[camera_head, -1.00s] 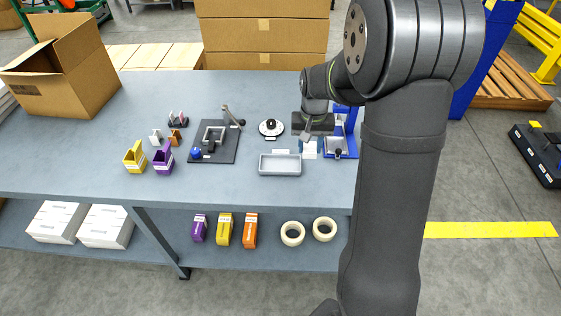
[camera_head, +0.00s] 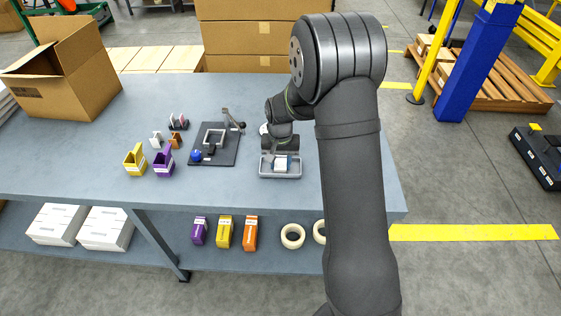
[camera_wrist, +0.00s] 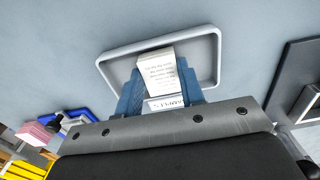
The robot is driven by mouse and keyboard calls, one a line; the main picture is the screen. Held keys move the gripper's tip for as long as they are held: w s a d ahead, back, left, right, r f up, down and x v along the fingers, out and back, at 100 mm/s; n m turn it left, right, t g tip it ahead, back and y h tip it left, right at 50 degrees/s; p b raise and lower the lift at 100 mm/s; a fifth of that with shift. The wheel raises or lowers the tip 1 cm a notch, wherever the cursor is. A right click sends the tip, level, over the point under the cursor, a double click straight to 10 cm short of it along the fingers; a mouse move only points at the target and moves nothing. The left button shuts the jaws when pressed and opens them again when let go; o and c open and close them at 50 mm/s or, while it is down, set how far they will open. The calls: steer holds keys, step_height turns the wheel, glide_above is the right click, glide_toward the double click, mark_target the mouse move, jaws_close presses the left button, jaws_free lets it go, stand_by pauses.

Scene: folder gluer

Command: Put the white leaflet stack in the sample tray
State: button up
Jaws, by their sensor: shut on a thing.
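The white leaflet stack (camera_wrist: 158,73) is between the blue fingers of my gripper (camera_wrist: 162,88) in the wrist view, with small print on its face. My gripper is shut on it. In the head view my gripper (camera_head: 281,152) points down over the grey sample tray (camera_head: 281,176), and the stack (camera_head: 282,164) shows within the tray's outline. The tray's pale rim (camera_wrist: 150,41) surrounds the far end of the stack in the wrist view. I cannot tell whether the stack touches the tray floor. A white label (camera_wrist: 163,103) with lettering shows below the stack.
Left of the tray is a dark clamp fixture (camera_head: 226,153). Yellow (camera_head: 135,160) and purple (camera_head: 163,161) holders stand further left. An open cardboard box (camera_head: 65,75) is at the back left. My arm hides the table's right part.

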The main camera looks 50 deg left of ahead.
steer(key=o, duration=1)
steer(key=shift+f, duration=0.1)
steer(key=shift+c, duration=0.2)
step_height(320, 180, up, 12)
steer(key=shift+r, duration=0.2)
glide_above(280, 165)
steer(key=shift+w+f, duration=0.1)
steer(key=shift+f, duration=4.1)
